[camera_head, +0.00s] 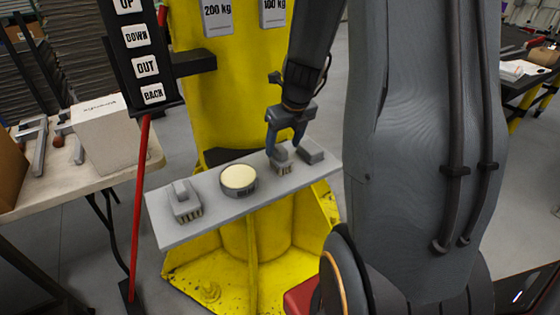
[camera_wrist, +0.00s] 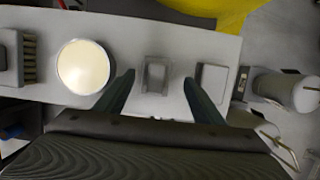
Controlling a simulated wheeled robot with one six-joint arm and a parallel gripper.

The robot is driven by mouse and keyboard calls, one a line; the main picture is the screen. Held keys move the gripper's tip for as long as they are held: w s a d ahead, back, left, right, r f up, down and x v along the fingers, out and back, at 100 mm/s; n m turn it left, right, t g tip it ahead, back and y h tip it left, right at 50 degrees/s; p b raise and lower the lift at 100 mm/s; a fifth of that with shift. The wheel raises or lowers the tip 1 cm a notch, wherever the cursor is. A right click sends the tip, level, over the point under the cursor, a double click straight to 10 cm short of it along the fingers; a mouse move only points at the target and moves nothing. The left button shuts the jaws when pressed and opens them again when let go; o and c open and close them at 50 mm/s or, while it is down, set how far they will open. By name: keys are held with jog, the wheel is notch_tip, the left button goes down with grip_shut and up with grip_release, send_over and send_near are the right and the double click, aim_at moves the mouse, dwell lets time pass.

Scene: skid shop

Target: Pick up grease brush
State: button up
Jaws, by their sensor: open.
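A small grey brush (camera_head: 283,168) with pale bristles stands on the grey shelf (camera_head: 215,211), just right of the round tin. A second, larger grey brush (camera_head: 186,207) with bristles stands at the shelf's left end; I cannot tell by looks which is the grease brush. My gripper (camera_head: 284,145) is open and comes down from above at the small brush. In the wrist view the small brush (camera_wrist: 155,76) lies between the two spread fingers (camera_wrist: 159,84), with a gap on each side. The larger brush (camera_wrist: 28,58) is at the far left there.
A round tin with a cream filling (camera_head: 238,178) stands between the brushes. A flat grey block (camera_head: 311,151) sits close to the right finger. A yellow column (camera_head: 215,90) rises behind the shelf. A table with a white box (camera_head: 104,135) and a red pole (camera_head: 139,200) stand left.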

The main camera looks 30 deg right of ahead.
aim_at(278, 156)
jog(key=shift+a+b+x, duration=0.15)
jog(key=shift+x, duration=1.45)
jog(key=shift+a+b+x, duration=0.15)
jog(key=shift+x, duration=1.4)
jog(key=shift+w, duration=0.1)
jog(key=c, duration=1.2)
